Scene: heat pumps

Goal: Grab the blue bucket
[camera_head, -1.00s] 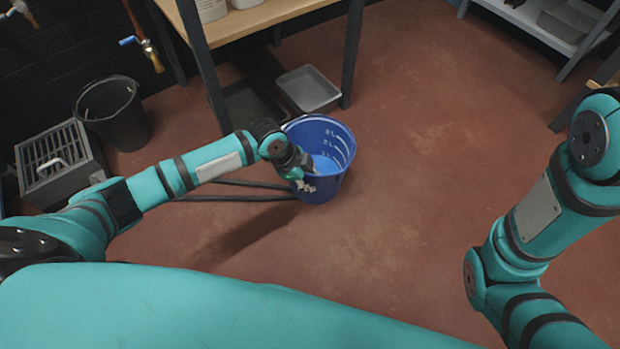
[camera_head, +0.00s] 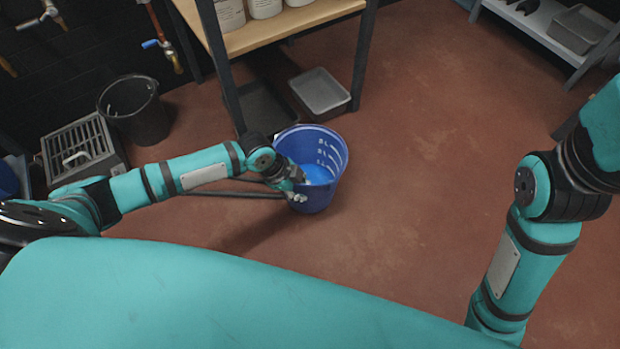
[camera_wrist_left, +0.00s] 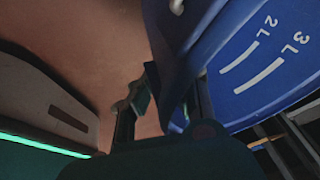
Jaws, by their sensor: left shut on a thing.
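The blue bucket (camera_head: 327,190) is in the middle of the head view, with white level marks inside and a lighter blue bottom. My left gripper (camera_head: 297,188) is at the bucket's left rim and shut on it. In the left wrist view the bucket (camera_wrist_left: 265,85) fills the upper right with its "2L" and "3L" marks, and its wall runs down between the fingers of my left gripper (camera_wrist_left: 165,110). Whether the bucket touches the floor is hard to tell. My right arm is at the right of the head view; its gripper is out of view.
A wooden-topped table (camera_head: 290,28) with white containers stands behind the bucket. A grey tray (camera_head: 320,92) lies under it. A black bin (camera_head: 135,112) and a grey grated box (camera_head: 82,150) are at the left. A shelf (camera_head: 545,35) is at the back right. The red floor right of the bucket is clear.

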